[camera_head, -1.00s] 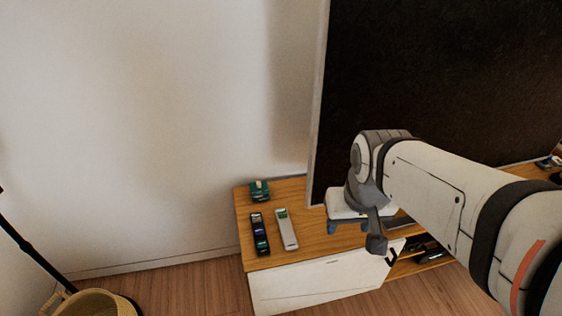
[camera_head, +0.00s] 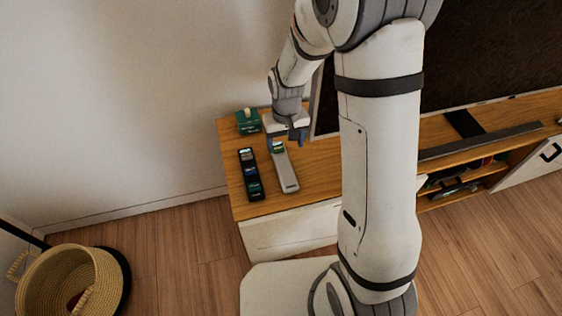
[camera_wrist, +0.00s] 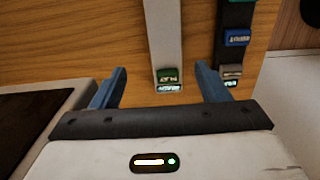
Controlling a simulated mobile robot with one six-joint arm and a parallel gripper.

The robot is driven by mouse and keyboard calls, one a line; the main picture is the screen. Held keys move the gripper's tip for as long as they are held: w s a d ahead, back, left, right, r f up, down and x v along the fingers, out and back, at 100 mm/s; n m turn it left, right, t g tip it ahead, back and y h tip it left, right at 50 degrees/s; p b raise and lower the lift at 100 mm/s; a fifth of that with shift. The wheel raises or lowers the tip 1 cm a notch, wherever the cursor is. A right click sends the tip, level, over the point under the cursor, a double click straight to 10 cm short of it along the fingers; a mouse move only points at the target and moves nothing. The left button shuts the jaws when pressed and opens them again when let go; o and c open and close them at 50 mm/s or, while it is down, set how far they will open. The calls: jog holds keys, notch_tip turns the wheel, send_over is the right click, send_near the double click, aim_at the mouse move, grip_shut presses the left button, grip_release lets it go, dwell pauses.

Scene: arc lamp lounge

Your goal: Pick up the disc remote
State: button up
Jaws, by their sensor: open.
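A pale grey remote (camera_head: 285,168) with a green label reading "PLAY" lies on the wooden cabinet top; it also shows in the wrist view (camera_wrist: 163,40). A black remote (camera_head: 250,175) with blue and pale labels lies to its left, and shows at the right of the wrist view (camera_wrist: 235,18). I cannot tell for certain which is the disc remote; the "PLAY" label suggests the grey one. My gripper (camera_head: 287,138) is open and empty over the grey remote's far end. In the wrist view the labelled end lies between my blue fingers (camera_wrist: 161,85), apparently below them.
A green box (camera_head: 248,122) sits at the cabinet's (camera_head: 318,165) back left corner. A large dark screen (camera_head: 480,55) stands behind, with a dark bar (camera_head: 480,140) before it. A woven basket (camera_head: 75,285) stands on the floor at left.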

aim_at(283, 163)
notch_tip(283, 163, down, 2)
jog(key=shift+s+f, duration=0.1)
jog(key=f, duration=0.1)
jog(key=f+b, duration=0.1)
jog(key=f, duration=0.3)
jog(key=shift+s+a+f+b, duration=0.2)
jog(key=shift+s+a+b, duration=0.1)
jog(key=shift+a+b, duration=0.1)
jog(key=shift+r, duration=0.1)
jog(key=shift+c, duration=0.6)
